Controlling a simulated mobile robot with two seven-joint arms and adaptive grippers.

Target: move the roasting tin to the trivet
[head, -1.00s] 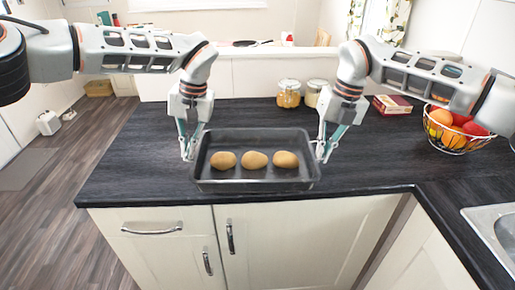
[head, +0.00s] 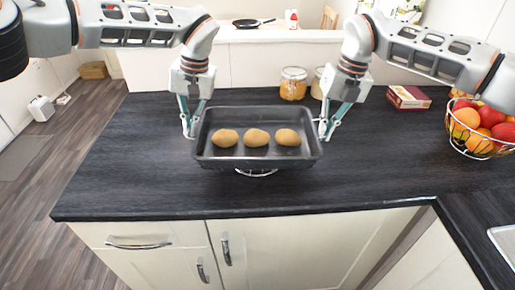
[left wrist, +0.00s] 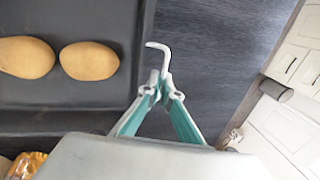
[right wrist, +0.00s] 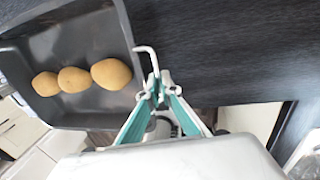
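The dark roasting tin (head: 215,163), with three potatoes (head: 256,138) in it, is held level above the worktop. My left gripper (head: 190,132) is shut on the wire handle (left wrist: 160,56) at the tin's left end. My right gripper (head: 326,133) is shut on the wire handle (right wrist: 149,58) at its right end. The tin also shows in the left wrist view (left wrist: 70,100) and in the right wrist view (right wrist: 95,101). A curved strip of shiny metal, seemingly the trivet (head: 257,173), shows just below the tin's front wall. The rest of it is hidden by the tin.
Glass jars (head: 293,84) stand behind the tin on the worktop (head: 120,170). A red box (head: 408,97) and a wire fruit bowl (head: 480,130) are at the right, a sink at the right edge. The worktop is clear left of the tin and in front.

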